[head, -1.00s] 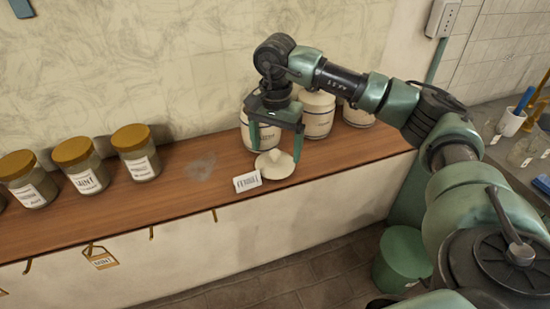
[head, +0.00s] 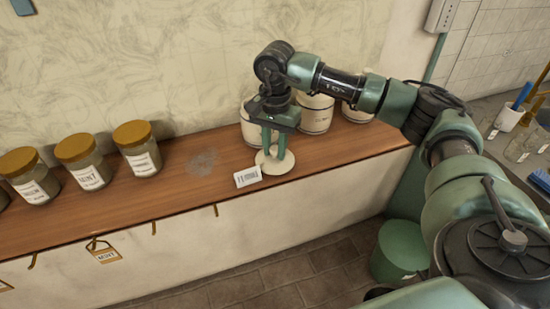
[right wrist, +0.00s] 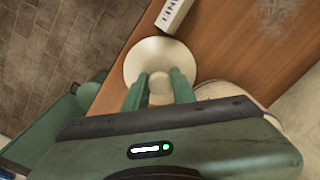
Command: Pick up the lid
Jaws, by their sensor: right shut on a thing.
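The lid (head: 283,166) is a cream disc with a raised knob, lying on the wooden shelf beside a small white label card (head: 247,176). My right gripper (head: 274,153) comes down from above and is shut on the lid's knob. In the right wrist view the lid (right wrist: 150,55) shows as a pale round disc, with the fingers of my right gripper (right wrist: 160,85) on both sides of the knob. The lid appears to rest on the shelf. My left gripper is not in view.
Cream jars (head: 316,115) stand behind the gripper against the wall. Several glass jars with golden lids (head: 137,148) stand at the left on the shelf (head: 200,187). A green bin (head: 398,250) stands on the floor below.

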